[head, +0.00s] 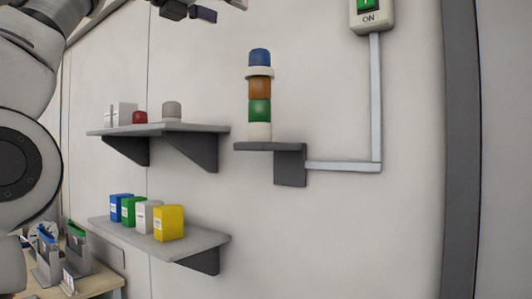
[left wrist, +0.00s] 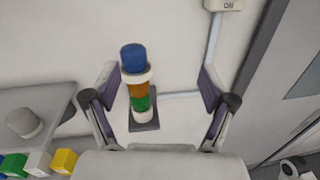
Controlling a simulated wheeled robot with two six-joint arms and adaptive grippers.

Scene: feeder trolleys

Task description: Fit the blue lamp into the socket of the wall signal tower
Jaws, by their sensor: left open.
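The wall signal tower stands upright on a dark bracket (head: 268,146), with a white base, a green section (head: 259,110), an orange section (head: 260,86) and a pale ring socket (head: 260,72) on top. The blue lamp (head: 260,57) sits upright at the ring; how deep it sits I cannot tell. It also shows in the left wrist view (left wrist: 133,57). My left gripper (head: 204,13) is at the top edge of the head view, up and left of the tower. In the left wrist view its fingers (left wrist: 161,88) are wide apart and empty, with the tower beyond them. My right gripper is not in view.
The upper shelf (head: 158,130) holds a red cap (head: 139,117), a grey cylinder (head: 172,111) and white boxes. The lower shelf (head: 206,239) holds coloured boxes. A conduit (head: 376,100) runs from the tower's bracket to a green switch box (head: 371,14).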

